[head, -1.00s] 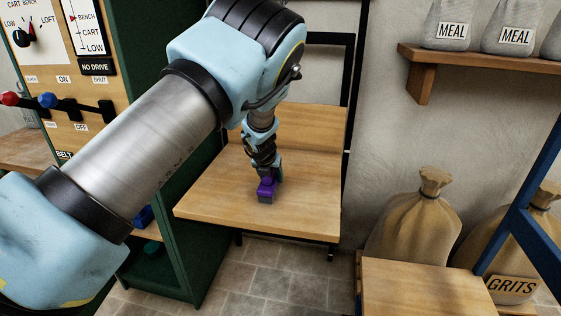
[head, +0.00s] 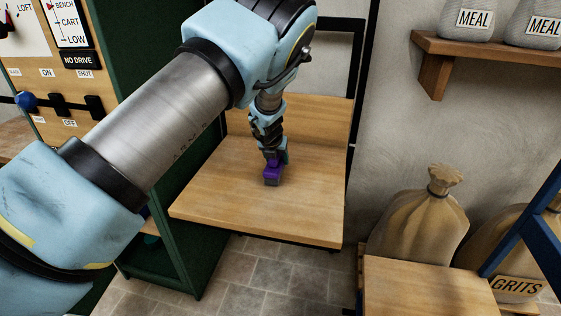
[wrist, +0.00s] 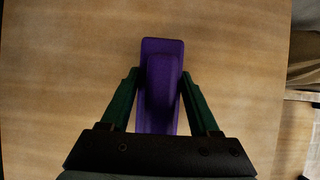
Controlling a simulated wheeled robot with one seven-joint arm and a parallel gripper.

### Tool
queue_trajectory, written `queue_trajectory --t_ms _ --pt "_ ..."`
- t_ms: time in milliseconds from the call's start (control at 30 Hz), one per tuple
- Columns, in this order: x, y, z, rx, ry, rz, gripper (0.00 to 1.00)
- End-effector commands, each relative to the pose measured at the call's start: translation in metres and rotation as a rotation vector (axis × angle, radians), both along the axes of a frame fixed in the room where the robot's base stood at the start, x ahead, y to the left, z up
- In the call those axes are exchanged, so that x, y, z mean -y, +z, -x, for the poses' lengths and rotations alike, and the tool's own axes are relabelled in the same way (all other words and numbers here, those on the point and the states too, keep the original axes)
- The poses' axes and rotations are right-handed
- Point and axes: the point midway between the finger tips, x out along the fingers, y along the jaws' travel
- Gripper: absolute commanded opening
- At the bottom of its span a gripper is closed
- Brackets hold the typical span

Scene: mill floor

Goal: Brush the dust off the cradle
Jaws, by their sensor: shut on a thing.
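My gripper (head: 273,159) points down over a wooden platform (head: 225,205) with an upright wooden back panel. It is shut on a purple brush (head: 272,173), whose lower end looks greyish. In the wrist view the purple brush (wrist: 161,90) sits between two green fingers, over plain wood (wrist: 65,80). The brush is at or just above the board; I cannot tell if it touches. The platform may be the cradle; no part is marked so. I cannot make out distinct dust on it.
A green cabinet with a control panel (head: 62,100) stands left. At right are a shelf (head: 480,53) with meal sacks, a tied sack (head: 420,215), a grits sack (head: 515,288), a blue frame bar (head: 525,232) and a lower wooden top (head: 425,290). The board around the brush is clear.

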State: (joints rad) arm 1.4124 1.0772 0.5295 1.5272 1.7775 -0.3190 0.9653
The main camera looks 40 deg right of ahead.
Motion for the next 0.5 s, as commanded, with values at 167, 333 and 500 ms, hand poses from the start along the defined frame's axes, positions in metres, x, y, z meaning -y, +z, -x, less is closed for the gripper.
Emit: queue_trajectory --t_ms 167,333,500 --pt "-0.001 0.028 -0.003 0.003 0.004 0.005 0.00" --pt "-0.003 0.044 -0.005 0.004 0.008 0.006 0.00" --pt "-0.006 0.059 -0.008 0.004 0.013 0.006 0.00"
